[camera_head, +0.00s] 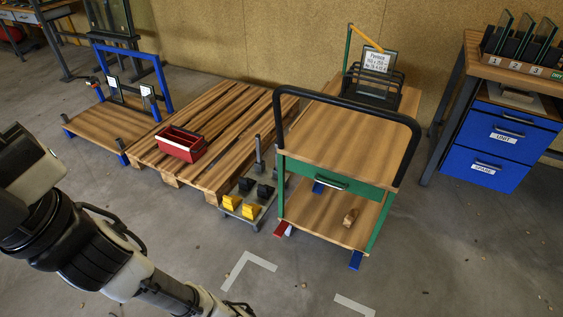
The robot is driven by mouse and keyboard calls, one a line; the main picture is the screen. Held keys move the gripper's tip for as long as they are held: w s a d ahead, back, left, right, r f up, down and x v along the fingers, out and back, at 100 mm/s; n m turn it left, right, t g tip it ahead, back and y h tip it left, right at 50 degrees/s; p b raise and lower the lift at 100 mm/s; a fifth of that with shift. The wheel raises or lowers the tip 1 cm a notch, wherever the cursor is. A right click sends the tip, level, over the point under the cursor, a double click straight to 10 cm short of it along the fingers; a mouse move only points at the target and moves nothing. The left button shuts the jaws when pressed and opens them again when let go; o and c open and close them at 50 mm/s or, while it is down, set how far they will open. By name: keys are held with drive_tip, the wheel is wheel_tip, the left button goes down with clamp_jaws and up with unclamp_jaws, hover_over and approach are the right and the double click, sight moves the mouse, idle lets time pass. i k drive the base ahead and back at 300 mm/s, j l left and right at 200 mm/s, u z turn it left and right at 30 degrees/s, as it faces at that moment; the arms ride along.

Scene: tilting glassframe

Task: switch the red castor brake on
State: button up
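The red castor brake (281,229) is a small red pedal at the foot of the trolley's front left leg, close to the floor. A pale piece shows beside it. Whether it is up or down is too small to tell. The trolley (335,140) has a wooden top, a green drawer and a black push rail. A blue pedal (355,261) sits at its front right foot, and another blue part (318,187) shows behind, above the lower shelf. My arm comes in from the left and runs down to the bottom edge, left of the trolley. My gripper is out of the picture.
A low grey dolly (257,208) with yellow and black blocks stands close left of the trolley. A pallet (215,180) with a red box (181,144) lies behind it. Blue drawers (500,150) stand right. Floor before the trolley is clear, with pale corner marks (237,268).

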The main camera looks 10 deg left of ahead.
sight(280, 229)
drive_tip(key=u, duration=0.25)
drive_tip(key=i+j+z, duration=0.15)
drive_tip(key=i+j, duration=0.15)
drive_tip(key=i, duration=0.2)
drive_tip(key=i+j+z, duration=0.15)
drive_tip(key=i+j, duration=0.2)
drive_tip(key=i, duration=0.15)
